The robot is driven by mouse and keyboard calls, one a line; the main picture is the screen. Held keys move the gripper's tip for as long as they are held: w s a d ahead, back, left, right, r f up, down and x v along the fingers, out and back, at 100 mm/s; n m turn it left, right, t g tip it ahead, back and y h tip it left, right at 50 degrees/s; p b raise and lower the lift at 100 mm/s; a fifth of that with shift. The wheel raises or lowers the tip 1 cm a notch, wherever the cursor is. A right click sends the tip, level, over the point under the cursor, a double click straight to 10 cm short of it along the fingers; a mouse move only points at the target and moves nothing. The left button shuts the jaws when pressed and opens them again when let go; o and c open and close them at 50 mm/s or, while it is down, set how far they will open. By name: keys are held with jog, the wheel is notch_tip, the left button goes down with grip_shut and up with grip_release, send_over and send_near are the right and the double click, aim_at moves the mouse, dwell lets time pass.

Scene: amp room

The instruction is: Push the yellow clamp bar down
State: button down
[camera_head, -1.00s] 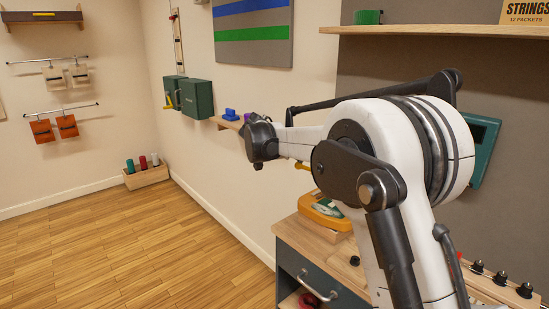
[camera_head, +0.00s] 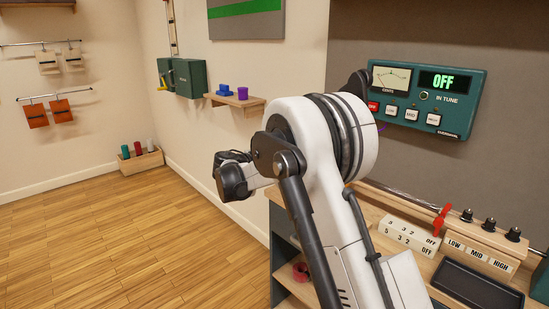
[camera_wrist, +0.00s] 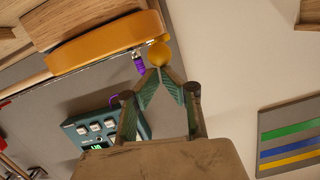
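In the wrist view a long yellow-orange body (camera_wrist: 105,40) with a rounded end crosses the upper left. A yellow ball (camera_wrist: 158,53) sits at its right end, and I cannot tell how it joins the body or which part is the clamp bar. My gripper (camera_wrist: 160,69) has its two fingers converged to a point at the ball's near side. The tips look shut, with the ball just beyond them. Whether they touch it is unclear. In the head view, my arm hides the gripper and the yellow device.
A teal tuner panel (camera_head: 425,98) reading OFF hangs on the grey wall. The bench holds a switch block (camera_head: 410,234), black knobs (camera_head: 489,225), a red lever (camera_head: 441,218) and a black tray (camera_head: 477,284). A purple coiled item (camera_wrist: 138,66) lies near the tips.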

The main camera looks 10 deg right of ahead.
jog(key=shift+s+f, duration=0.1)
jog(key=shift+f, duration=0.45)
jog(key=shift+a+r, duration=0.1)
jog(key=s+a+r+p, duration=0.3)
jog(key=s+a+r, duration=0.3)
jog(key=a, duration=0.2)
jog(key=shift+a, duration=0.2)
